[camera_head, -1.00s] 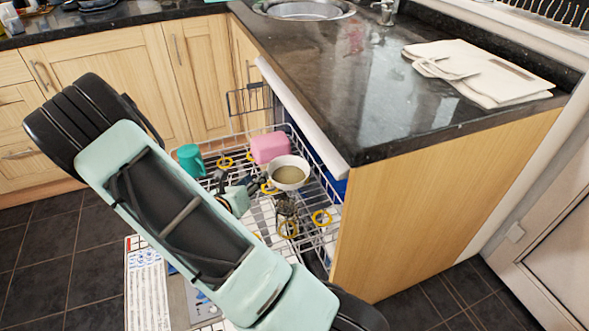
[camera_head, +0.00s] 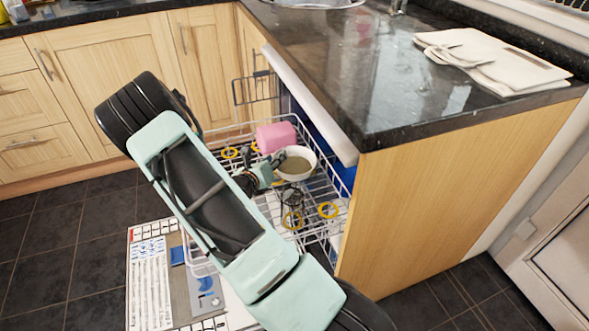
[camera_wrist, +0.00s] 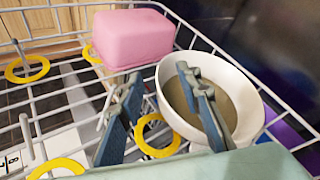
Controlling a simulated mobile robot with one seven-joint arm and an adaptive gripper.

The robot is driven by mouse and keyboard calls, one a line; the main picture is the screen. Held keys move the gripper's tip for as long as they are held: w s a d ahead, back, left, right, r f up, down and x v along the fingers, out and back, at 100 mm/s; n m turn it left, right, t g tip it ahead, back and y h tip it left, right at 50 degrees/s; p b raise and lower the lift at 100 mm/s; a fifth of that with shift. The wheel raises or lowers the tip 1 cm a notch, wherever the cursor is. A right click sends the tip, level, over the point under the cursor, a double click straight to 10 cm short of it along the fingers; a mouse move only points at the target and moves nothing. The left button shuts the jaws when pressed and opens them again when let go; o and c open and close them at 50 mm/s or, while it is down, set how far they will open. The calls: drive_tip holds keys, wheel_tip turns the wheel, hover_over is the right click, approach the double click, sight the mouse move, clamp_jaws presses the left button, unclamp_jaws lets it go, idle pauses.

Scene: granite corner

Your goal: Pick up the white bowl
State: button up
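The white bowl (camera_head: 309,172), olive-brown inside, sits in the dishwasher's upper rack. It also shows in the wrist view (camera_wrist: 246,132). My gripper (camera_head: 276,167) is at its left side in the head view. In the wrist view my gripper (camera_wrist: 160,84) is open, with the right finger over the inside of the bowl and the left finger outside it. The bowl's left rim lies between the fingers. I cannot tell whether either finger touches the bowl.
A pink box-shaped container (camera_head: 276,137) stands just behind the bowl. Yellow rings (camera_head: 327,210) are on the wire rack (camera_head: 338,190). The dark granite counter (camera_head: 400,100) and its wooden end panel (camera_head: 440,190) are close on the right. Folded cloths (camera_head: 490,60) lie on the counter.

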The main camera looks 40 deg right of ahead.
drive_tip(key=shift+w, duration=0.1)
clamp_jaws()
drive_tip(key=shift+d, duration=0.1)
idle(0.4)
